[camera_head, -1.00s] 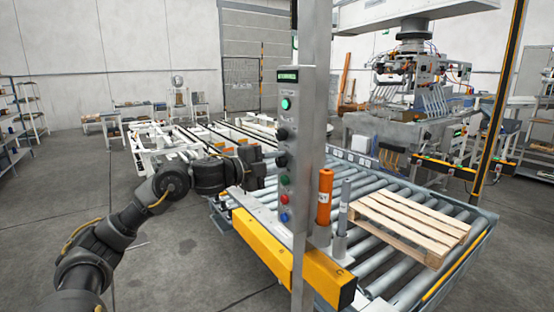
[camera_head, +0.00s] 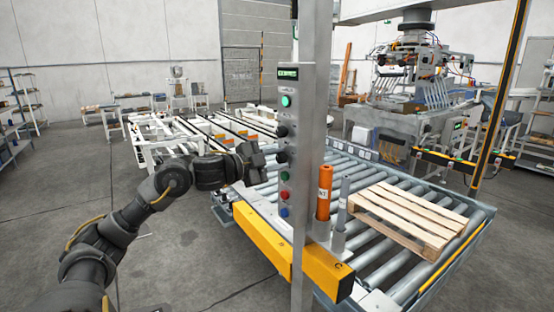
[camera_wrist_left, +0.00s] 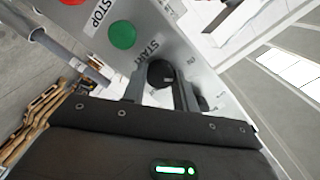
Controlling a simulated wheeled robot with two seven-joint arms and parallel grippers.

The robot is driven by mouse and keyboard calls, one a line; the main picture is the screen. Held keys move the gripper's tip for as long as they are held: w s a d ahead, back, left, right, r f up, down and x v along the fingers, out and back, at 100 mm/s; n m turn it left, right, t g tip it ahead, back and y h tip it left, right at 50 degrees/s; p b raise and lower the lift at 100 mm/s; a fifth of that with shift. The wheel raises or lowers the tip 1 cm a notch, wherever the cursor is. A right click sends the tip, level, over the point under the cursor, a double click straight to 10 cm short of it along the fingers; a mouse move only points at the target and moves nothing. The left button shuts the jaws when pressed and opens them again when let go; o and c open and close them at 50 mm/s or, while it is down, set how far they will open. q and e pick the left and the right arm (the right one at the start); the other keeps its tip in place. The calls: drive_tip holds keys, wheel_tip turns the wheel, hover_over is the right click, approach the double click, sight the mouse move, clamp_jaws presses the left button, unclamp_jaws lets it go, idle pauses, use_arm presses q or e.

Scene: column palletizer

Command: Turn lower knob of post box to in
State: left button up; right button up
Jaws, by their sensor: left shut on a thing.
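The post box (camera_head: 288,105) is a tall narrow grey panel with a small green display, buttons and two black knobs. The lower knob (camera_head: 281,157) sits under the upper knob (camera_head: 282,131) and above the green, red and blue buttons. My left gripper (camera_head: 270,159) reaches the panel from the left at the lower knob's height. In the left wrist view, the two fingers (camera_wrist_left: 160,90) stand one on each side of the black lower knob (camera_wrist_left: 160,74), shut on it. The knob's pointer direction is too small to tell. My right gripper is not in view.
The green START button (camera_wrist_left: 122,35) is close to the fingers. A yellow guard (camera_head: 290,258) and an orange cylinder (camera_head: 324,192) stand near the post. A wooden pallet (camera_head: 410,218) lies on the roller conveyor (camera_head: 375,270) to the right. The floor at left is clear.

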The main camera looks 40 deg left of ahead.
use_arm(q)
drive_tip(key=shift+f, duration=0.15)
drive_tip(key=o, duration=1)
drive_tip(key=shift+c, duration=0.2)
drive_tip(key=shift+s, duration=0.1)
drive_tip(key=shift+s+a+b, duration=0.15)
drive_tip(key=shift+s+b, duration=0.1)
drive_tip(key=shift+b, duration=0.05)
drive_tip(key=b+v, duration=0.6)
drive_tip(key=v, duration=0.4)
